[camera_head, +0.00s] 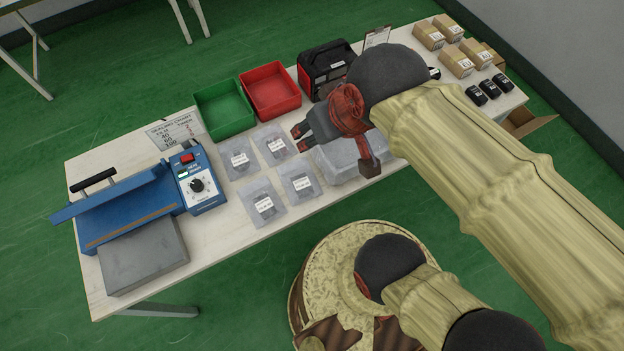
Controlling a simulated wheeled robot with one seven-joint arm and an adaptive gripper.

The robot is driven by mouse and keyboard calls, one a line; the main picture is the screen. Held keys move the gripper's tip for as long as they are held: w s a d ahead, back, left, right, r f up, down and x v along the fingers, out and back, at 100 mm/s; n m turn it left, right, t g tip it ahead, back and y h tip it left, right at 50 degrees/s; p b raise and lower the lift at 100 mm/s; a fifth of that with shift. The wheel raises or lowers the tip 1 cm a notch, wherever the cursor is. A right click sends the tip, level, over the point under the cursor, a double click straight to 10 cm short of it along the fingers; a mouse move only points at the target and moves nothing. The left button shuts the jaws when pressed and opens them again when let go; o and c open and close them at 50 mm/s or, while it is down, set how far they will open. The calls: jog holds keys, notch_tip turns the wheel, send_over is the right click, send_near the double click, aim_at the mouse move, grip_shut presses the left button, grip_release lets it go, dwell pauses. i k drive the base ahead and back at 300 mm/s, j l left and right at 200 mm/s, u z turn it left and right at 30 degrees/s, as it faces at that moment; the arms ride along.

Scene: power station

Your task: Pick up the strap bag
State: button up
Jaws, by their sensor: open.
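Several clear plastic bags with white labels lie flat in two rows in the middle of the table: a back left bag (238,158), a back right bag (273,145), a front left bag (263,203) and a front right bag (300,183). The labels are too small to read, so I cannot tell which is the strap bag. My gripper (299,138) is open and empty, its fingers pointing left. In the picture it is just right of the back right bag and appears to be above the table. My arm comes in from the right and hides part of the table.
A blue heat sealer (140,200) and a grey block (143,257) fill the left end. Green (224,108) and red (270,90) trays and a black-red machine (328,68) stand behind. A translucent container (335,160) is under my gripper. Cartons (457,62) stand at right.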

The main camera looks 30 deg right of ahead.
aim_at(298, 177)
jog(key=j+z, duration=0.1)
jog(key=z, duration=0.85)
jog(key=k+j+z, duration=0.1)
jog(key=z, duration=0.35)
jog(key=k+j+z, duration=0.2)
jog(key=k+z, duration=0.65)
jog(key=k, duration=0.5)
